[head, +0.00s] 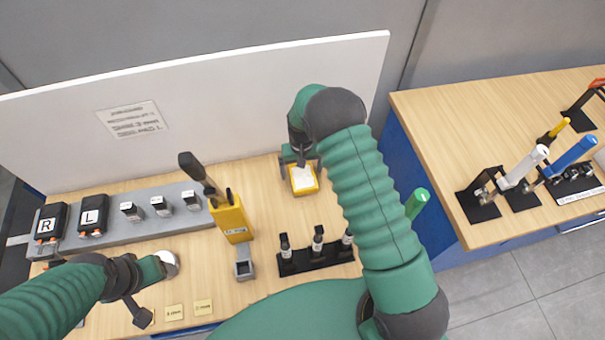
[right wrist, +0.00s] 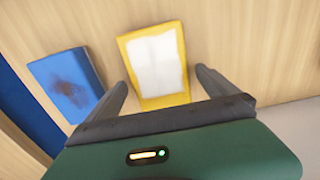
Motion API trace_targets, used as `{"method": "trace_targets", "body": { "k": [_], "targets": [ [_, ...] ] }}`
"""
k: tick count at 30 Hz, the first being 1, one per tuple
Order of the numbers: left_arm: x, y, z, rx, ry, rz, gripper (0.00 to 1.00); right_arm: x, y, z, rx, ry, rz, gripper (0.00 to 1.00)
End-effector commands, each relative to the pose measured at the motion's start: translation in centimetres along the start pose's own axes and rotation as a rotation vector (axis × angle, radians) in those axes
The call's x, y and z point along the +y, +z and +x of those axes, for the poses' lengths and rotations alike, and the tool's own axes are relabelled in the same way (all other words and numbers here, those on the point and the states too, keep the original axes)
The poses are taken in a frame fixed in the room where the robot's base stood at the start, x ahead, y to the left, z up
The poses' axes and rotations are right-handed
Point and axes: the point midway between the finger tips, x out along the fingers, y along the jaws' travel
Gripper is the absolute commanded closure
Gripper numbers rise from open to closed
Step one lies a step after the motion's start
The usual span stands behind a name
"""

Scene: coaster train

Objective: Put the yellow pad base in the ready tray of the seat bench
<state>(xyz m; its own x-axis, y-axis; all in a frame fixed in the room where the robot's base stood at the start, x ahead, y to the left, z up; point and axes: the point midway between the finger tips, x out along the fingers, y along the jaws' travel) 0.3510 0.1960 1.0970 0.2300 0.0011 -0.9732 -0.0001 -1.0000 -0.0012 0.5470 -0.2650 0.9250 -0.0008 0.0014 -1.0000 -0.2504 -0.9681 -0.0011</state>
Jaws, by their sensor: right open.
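The yellow pad base (head: 303,181), a yellow block with a white top, lies on the wooden bench top below my right gripper (head: 299,158). In the right wrist view the yellow pad base (right wrist: 157,63) lies between and ahead of the two fingers of my right gripper (right wrist: 164,78), which are spread apart and hold nothing. My left gripper (head: 160,268) is low at the left, with a pale round thing at its tip; its jaws are unclear. I cannot pick out a ready tray for certain.
A blue pad (right wrist: 68,86) with a dark stain lies left of the pad base in the wrist view. A yellow holder (head: 231,219) with dark-handled tools, a black rack (head: 315,261) and a grey rail (head: 115,229) with black boxes stand on the bench. A white panel (head: 230,100) rises behind.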

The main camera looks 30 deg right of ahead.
Motion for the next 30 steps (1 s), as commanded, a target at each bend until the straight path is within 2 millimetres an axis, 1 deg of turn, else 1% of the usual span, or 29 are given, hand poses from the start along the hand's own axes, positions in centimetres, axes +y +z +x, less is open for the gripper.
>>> {"method": "trace_targets", "body": {
  "k": [1,3,9,27,30],
  "targets": [
    [0.00,-0.07,-0.34,0.000,0.000,0.000,0.29,0.03,-0.02,0.58,0.000,0.000,0.001,0.02],
    [0.00,-0.08,-0.37,0.000,0.000,0.000,0.29,0.01,-0.04,1.19,0.000,0.000,0.001,0.02],
    [0.00,-0.04,-0.25,-0.001,0.000,0.000,0.29,0.01,-0.07,1.33,0.002,0.000,0.001,0.02],
    [0.00,-0.05,-0.26,-0.001,0.000,0.000,0.29,0.03,-0.10,1.30,0.002,0.000,0.001,0.80],
    [0.00,-0.05,-0.27,-0.001,0.000,0.000,0.29,0.03,-0.13,1.25,0.003,0.000,0.001,0.92]
  ]
}}
